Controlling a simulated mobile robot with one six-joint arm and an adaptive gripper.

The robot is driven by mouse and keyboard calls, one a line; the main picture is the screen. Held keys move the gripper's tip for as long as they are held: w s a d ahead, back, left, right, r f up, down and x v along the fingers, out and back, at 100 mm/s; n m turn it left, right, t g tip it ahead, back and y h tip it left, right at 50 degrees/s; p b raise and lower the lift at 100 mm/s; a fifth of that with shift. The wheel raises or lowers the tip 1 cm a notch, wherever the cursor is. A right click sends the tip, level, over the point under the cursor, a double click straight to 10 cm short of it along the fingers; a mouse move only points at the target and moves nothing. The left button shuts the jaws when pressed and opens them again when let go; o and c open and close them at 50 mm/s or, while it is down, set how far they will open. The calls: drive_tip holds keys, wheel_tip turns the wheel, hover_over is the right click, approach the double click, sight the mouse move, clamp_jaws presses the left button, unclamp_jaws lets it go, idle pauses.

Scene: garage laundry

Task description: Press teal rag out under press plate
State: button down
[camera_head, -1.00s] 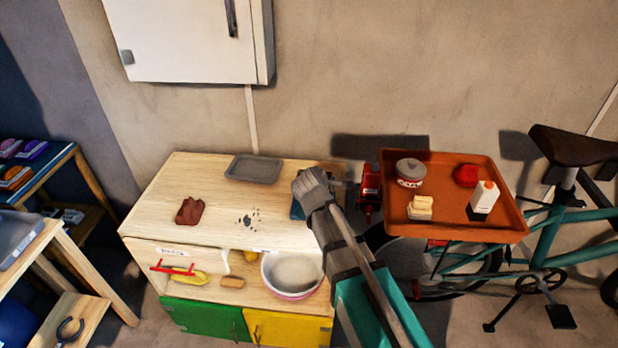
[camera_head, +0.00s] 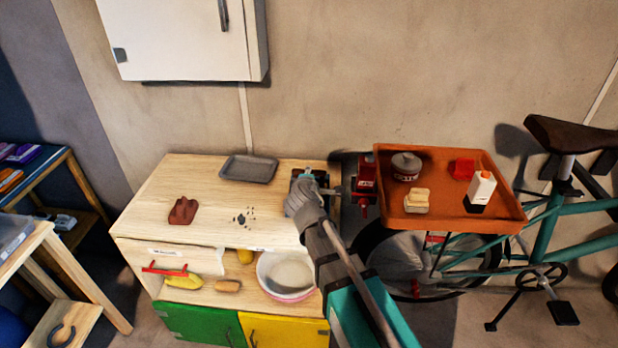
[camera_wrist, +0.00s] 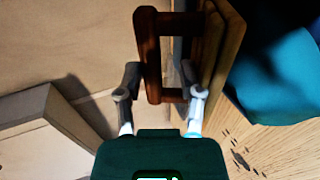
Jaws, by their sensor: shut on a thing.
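My gripper (camera_head: 303,192) is above the right part of the wooden worktop (camera_head: 145,215), mostly seen from behind. In the wrist view my gripper (camera_wrist: 163,97) is shut on the reddish-brown handle (camera_wrist: 150,55) of the wooden press plate (camera_wrist: 222,45). The plate shows nearly edge-on. The teal rag (camera_wrist: 275,75) lies on the plate's far side from the handle, at the right of the wrist view. I cannot tell whether plate and rag touch. In the head view my gripper and arm hide the plate and most of the rag.
A grey tray (camera_head: 248,170), a brown lump (camera_head: 183,210) and dark crumbs (camera_head: 242,219) are on the worktop. A red vise-like device (camera_head: 364,186) and an orange tray (camera_head: 455,218) with several items stand to the right. A white bowl (camera_head: 284,275) sits below.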

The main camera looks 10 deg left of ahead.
drive_tip(key=shift+s+d+f, duration=0.15)
drive_tip(key=shift+s+f, duration=0.05)
drive_tip(key=shift+s, duration=0.3)
idle(0.4)
drive_tip(key=c, duration=0.6)
unclamp_jaws()
drive_tip(key=shift+o, duration=0.2)
drive_tip(key=shift+r, duration=0.1)
